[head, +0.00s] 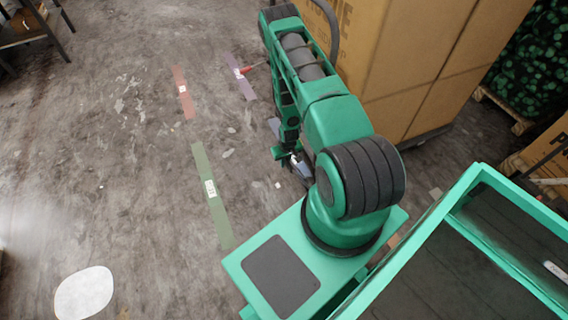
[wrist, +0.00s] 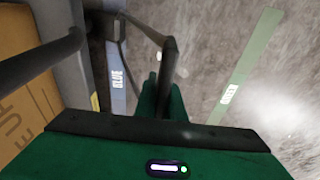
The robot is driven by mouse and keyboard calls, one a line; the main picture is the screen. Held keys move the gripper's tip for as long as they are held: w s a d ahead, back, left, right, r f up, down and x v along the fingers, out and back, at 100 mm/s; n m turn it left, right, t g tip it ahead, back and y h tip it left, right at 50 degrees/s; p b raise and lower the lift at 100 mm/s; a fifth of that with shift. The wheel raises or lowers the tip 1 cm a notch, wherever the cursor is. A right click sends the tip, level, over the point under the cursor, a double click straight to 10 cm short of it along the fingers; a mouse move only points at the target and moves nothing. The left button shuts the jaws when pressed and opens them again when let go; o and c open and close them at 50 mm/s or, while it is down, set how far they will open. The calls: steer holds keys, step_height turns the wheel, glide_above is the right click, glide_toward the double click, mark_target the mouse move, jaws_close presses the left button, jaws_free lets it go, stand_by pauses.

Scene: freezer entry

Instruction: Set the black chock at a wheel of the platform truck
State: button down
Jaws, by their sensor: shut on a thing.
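My gripper (head: 289,156) hangs low over the floor beside the platform truck in the head view. In the wrist view its green fingers (wrist: 161,98) are shut on a dark, narrow piece, which I take to be the black chock (wrist: 170,62). Its full shape is hidden. The platform truck (head: 430,136) carries big cardboard boxes and has a dark tube handle (head: 333,22). The handle also shows at the left of the wrist view (wrist: 38,62). My arm covers part of the truck's near side, and I cannot make out the wheel nearest the gripper.
A blue tape strip (wrist: 117,78) and a green tape strip (head: 208,188) lie on the floor near the gripper. Red (head: 182,94) and purple (head: 239,76) strips lie farther off. A small red item (head: 247,70) lies by the purple strip. The left floor is mostly clear.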

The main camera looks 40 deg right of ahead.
steer(key=c, duration=1.8)
jaws_free()
steer(key=shift+f, duration=0.1)
steer(key=shift+o, duration=0.2)
steer(key=r, duration=0.3)
steer(key=s+r, duration=0.1)
steer(key=r, duration=0.6)
steer(key=shift+s+a+r, duration=0.25)
steer(key=shift+r, duration=0.05)
